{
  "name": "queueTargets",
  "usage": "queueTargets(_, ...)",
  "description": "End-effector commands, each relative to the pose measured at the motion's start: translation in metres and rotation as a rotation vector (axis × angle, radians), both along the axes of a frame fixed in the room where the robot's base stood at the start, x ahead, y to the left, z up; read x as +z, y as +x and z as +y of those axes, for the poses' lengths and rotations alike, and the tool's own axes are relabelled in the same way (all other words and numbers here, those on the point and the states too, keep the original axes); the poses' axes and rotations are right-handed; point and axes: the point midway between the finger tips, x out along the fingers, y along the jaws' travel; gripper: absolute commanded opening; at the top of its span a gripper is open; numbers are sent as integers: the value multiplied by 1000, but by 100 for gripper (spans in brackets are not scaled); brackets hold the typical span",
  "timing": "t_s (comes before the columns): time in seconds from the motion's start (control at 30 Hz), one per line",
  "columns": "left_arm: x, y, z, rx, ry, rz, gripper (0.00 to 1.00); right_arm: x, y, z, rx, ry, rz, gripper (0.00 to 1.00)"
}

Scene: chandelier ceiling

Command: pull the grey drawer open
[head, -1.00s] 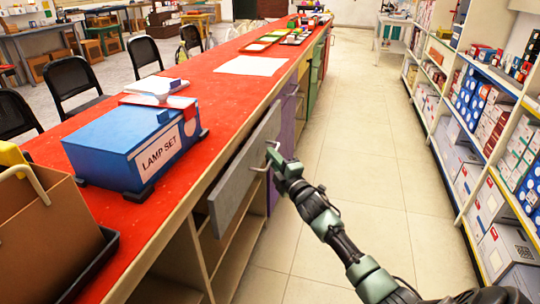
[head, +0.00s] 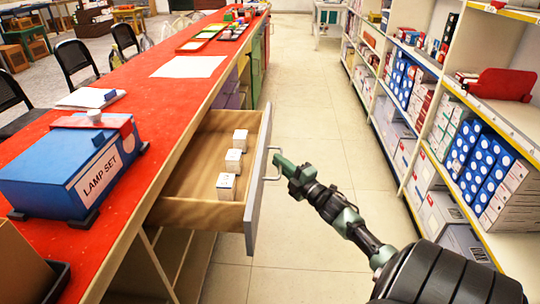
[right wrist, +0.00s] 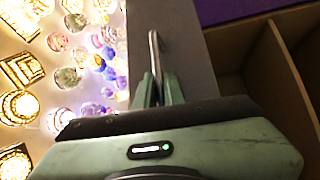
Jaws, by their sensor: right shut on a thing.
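The grey drawer (head: 258,182) stands pulled out from under the red counter, with its wooden inside showing. Several small white boxes (head: 233,160) stand in a row in it. My right gripper (head: 279,163) is shut on the drawer's metal handle (head: 270,168) at the front. In the right wrist view the fingers (right wrist: 157,92) close around the handle bar (right wrist: 155,58), with the grey front (right wrist: 184,55) behind it. My left gripper is not in view.
A blue lamp set box (head: 72,168) stands on the red counter (head: 165,115). Shelves (head: 465,120) with boxes line the right side. The tiled aisle floor (head: 310,120) between them is clear.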

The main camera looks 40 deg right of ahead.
Motion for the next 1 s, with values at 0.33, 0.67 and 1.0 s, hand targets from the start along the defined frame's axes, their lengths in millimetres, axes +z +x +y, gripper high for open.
queueTargets(0.33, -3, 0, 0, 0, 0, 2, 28, 3, -3, -5, -5, -1, -3, 0)
queueTargets(0.67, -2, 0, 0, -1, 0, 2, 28, 2, -2, -4, -2, -1, -3, 31)
queueTargets(1.0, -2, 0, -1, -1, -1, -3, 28, -2, -20, -2, -3, 2, 2, 31)
